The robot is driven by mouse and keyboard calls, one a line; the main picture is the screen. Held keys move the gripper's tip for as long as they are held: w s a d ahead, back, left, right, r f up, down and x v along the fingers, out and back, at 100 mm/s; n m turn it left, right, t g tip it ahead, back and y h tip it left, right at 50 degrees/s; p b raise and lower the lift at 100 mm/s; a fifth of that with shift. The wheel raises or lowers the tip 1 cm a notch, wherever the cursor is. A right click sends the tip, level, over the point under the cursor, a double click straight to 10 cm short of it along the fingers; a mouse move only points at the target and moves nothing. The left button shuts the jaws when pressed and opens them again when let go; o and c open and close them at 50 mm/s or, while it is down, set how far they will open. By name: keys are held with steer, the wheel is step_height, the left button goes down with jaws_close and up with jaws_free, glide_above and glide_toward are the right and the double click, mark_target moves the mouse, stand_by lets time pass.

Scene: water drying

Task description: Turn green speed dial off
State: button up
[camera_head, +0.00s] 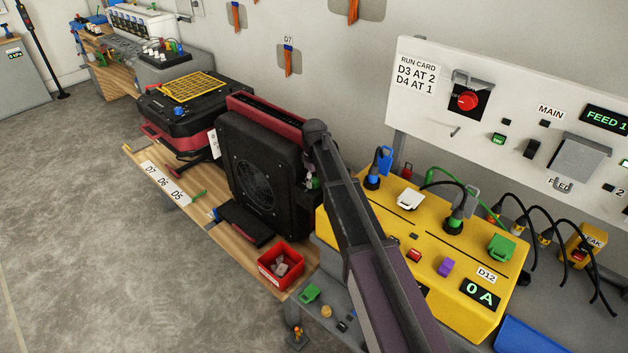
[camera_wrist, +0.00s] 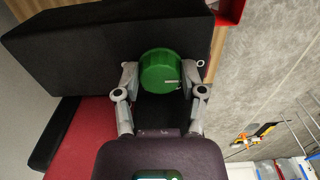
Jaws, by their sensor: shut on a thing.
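The green speed dial (camera_wrist: 158,68) is a round knob with a pale pointer mark near its lower right edge in the wrist view. My gripper (camera_wrist: 160,75) has one finger on each side of the dial and is shut on it. In the head view only a small bit of green (camera_head: 314,183) shows beside the black fan unit (camera_head: 257,165), at the end of my arm. My gripper there is mostly hidden by my own arm and the unit. The unit has a round grille on its front and a dark red top.
A yellow power box (camera_head: 455,284) with cables stands to the right. A red bin (camera_head: 263,275) holding small parts sits on the wooden bench in front. A black and red machine (camera_head: 190,108) with a yellow grid is at left. Open floor lies at lower left.

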steer(key=shift+w, duration=0.1)
stand_by(0.4)
steer(key=o, duration=0.9)
steer(key=shift+c, duration=0.2)
steer(key=shift+m, duration=0.3)
